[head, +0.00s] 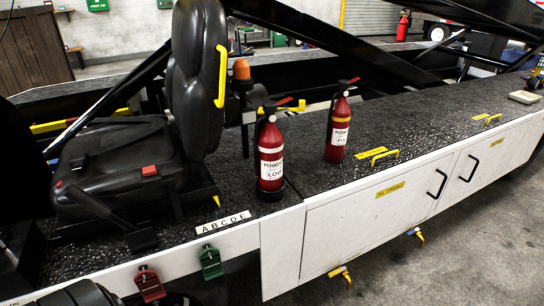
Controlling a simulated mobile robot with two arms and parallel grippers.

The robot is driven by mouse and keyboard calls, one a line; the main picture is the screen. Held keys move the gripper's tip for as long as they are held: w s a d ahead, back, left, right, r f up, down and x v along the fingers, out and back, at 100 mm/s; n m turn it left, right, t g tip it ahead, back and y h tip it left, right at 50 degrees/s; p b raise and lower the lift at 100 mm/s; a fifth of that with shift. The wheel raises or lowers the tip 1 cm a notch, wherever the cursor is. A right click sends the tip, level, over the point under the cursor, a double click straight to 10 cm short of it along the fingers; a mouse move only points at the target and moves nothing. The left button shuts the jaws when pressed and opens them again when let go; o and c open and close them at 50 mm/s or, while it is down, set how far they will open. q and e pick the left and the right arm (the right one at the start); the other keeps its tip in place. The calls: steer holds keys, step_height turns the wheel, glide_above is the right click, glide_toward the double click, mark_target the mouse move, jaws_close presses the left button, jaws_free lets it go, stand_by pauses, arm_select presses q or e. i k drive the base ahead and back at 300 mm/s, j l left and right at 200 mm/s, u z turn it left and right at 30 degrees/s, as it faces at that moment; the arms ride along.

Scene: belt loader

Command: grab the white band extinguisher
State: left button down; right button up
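The white band extinguisher (270,163) stands upright on the dark textured deck, just right of the black seat. It is red with a white band below its neck, a white label, a black base ring and a red lever on top. A second red extinguisher (338,131) stands upright to its right and farther back, with a yellow band and a white label. A gap of bare deck separates the two. Neither of my grippers shows in the head view.
The black seat (196,85) with a yellow armrest stands left of the white band extinguisher. An orange beacon (241,70) is close behind it. Yellow handles (379,156) rise from the deck on the right. White cabinet doors (372,214) form the front side.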

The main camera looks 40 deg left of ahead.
mark_target(267, 145)
steer(key=i+l, duration=0.1)
steer(key=i, duration=0.3)
steer(key=i+u, duration=0.2)
steer(key=u, duration=1.5)
